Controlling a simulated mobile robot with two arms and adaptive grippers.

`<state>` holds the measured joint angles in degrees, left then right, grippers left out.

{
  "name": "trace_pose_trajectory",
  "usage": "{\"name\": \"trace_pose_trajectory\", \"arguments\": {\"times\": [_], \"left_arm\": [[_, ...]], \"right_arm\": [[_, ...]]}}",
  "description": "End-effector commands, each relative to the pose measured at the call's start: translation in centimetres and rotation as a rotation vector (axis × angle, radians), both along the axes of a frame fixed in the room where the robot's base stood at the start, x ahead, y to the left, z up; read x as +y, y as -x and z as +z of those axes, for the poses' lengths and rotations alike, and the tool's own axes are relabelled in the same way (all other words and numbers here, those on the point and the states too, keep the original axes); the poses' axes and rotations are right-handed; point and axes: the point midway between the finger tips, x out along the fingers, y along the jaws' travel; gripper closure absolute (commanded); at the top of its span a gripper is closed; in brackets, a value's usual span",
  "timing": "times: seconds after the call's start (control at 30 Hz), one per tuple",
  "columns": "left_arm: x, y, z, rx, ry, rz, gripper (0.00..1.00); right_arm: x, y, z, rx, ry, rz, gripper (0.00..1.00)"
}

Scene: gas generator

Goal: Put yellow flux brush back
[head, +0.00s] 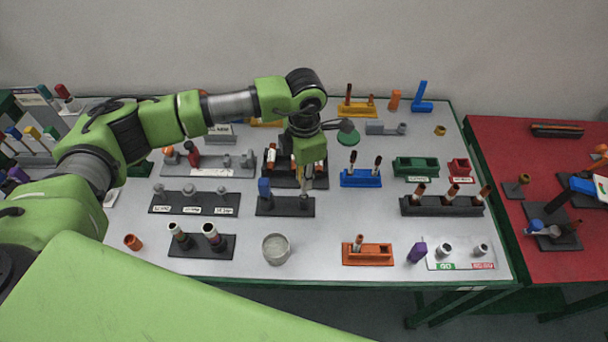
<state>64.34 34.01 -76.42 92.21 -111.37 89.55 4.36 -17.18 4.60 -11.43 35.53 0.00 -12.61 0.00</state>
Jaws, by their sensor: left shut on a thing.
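My left gripper (308,180) points down over the right half of a dark holder plate (285,208) near the table's middle. It is shut on a thin thing that is mostly hidden by the fingers; I take it to be the yellow flux brush, but its colour is hard to make out. Its lower end is close to the plate; I cannot tell whether it touches or sits in it. A blue-handled piece (264,188) stands upright at the left end of the same plate. My right gripper is not in view.
Behind the gripper is a black rack (278,178) with copper-coloured pieces. A blue rack (360,179) stands to the right. A grey round cup (276,249) and a dark plate with two upright cylinders (202,246) are in front. Bare table shows right of the holder.

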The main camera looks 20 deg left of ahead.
Motion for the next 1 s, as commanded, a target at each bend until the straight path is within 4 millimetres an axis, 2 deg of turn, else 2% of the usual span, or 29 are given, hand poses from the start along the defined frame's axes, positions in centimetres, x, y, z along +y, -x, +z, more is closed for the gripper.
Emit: {"name": "trace_pose_trajectory", "arguments": {"times": [1.0], "left_arm": [[0.0,0.0,-3.2,0.0,0.0,0.0,1.0]], "right_arm": [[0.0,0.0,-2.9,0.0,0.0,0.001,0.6]]}}
